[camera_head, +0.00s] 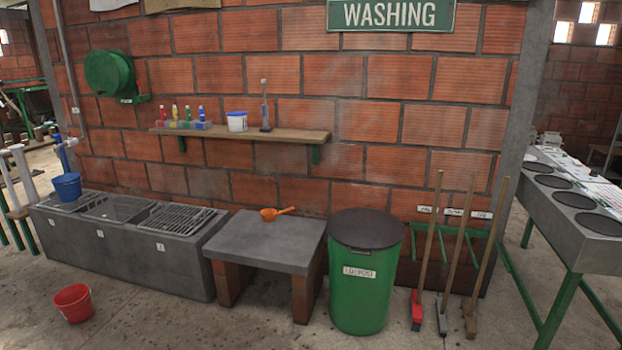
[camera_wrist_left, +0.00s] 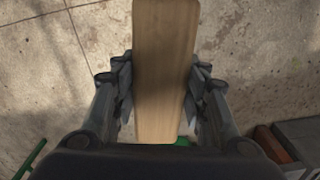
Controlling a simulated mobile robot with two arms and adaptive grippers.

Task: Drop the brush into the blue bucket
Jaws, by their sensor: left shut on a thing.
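The blue bucket (camera_head: 68,186) stands upright at the left end of the grey concrete basin in the head view, below a blue tap. In the left wrist view my left gripper (camera_wrist_left: 160,88) is shut on a long, flat piece of pale wood (camera_wrist_left: 165,50), which looks like the brush. Its two fingers grip the wood from both sides. A bit of green shows at its lower end; bristles cannot be made out. Bare floor lies below it. Neither gripper shows in the head view.
A red bucket (camera_head: 73,303) stands on the floor in front of the basin (camera_head: 130,250). A low concrete table (camera_head: 262,243) holds an orange scoop (camera_head: 276,213). A green bin (camera_head: 364,285) and several long-handled tools stand to the right.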

